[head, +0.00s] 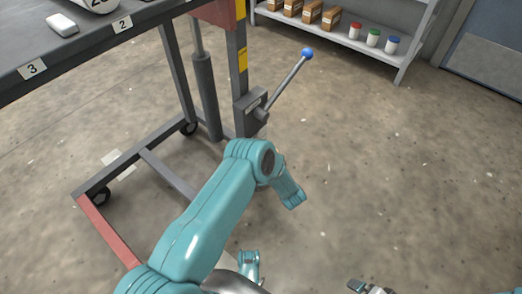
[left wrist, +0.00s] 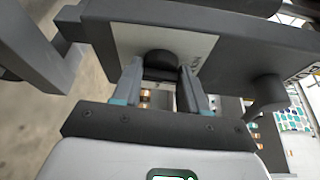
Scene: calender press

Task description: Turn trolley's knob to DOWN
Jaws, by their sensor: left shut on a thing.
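In the left wrist view, a dark round knob (left wrist: 161,60) stands on a pale label plate (left wrist: 205,50) on the trolley's grey housing (left wrist: 262,42). My left gripper (left wrist: 160,74) is shut on this knob, one finger on each side. Lettering on the plate is cut off or too blurred to read, so I cannot tell the knob's setting. In the head view, the trolley's frame (head: 170,172) stands at left, and my teal arm hides part of its lower mast; the knob and left gripper are not visible there. Pale parts (head: 370,287) at the bottom edge look like my right gripper, cut off.
A lever with a blue ball (head: 307,53) juts up and right from a grey box (head: 250,108) on the trolley's mast. A dark table (head: 85,50) with numbered labels is at upper left. A shelf (head: 335,42) with boxes and jars stands behind. The floor at right is clear.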

